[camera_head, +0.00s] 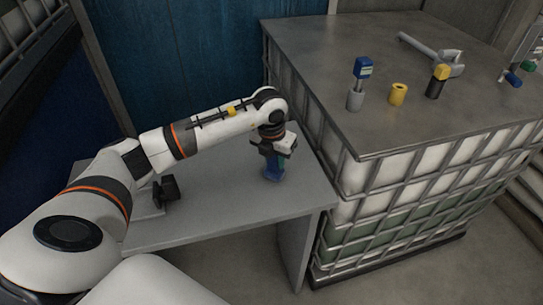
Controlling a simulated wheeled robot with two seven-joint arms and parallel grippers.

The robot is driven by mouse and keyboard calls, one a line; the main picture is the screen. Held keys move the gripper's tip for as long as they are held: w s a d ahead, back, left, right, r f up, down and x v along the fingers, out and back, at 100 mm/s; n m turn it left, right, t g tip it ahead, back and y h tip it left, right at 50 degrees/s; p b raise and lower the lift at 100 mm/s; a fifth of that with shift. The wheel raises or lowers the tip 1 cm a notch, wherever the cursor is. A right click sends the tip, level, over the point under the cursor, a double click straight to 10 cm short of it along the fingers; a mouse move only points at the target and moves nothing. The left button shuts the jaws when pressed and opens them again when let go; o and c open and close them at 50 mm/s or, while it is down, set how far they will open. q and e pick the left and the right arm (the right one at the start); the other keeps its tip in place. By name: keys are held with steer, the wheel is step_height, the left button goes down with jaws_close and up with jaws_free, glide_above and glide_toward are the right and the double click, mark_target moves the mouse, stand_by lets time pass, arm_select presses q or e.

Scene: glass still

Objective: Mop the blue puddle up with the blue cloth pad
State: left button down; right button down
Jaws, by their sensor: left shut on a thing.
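My left gripper (274,156) points down over the low grey table. It is shut on the blue cloth pad (272,174), a small blue block under its fingers, near the right part of the tabletop. Whether the pad touches the tabletop is hard to tell. I cannot make out the blue puddle in this view; the pad and gripper may hide it. My right gripper is not in view.
The grey table (210,226) is mostly clear, with a small black object (165,190) at its left. A taller caged tank (400,100) stands right, bearing a grey cylinder with a blue top (361,78), a yellow cylinder (398,94) and a black-and-yellow item (438,80).

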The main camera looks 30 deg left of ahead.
arm_select(q)
steer(key=shift+d+f, duration=0.1)
steer(key=shift+d, duration=0.65)
steer(key=shift+r, duration=0.2)
steer(key=shift+r+p, duration=0.5)
steer(key=shift+r, duration=0.2)
steer(key=shift+w, duration=0.1)
steer(key=shift+a+r, duration=0.1)
steer(key=shift+r, duration=0.2)
step_height(320, 180, up, 4)
steer(key=p, duration=0.3)
steer(key=shift+r, duration=0.25)
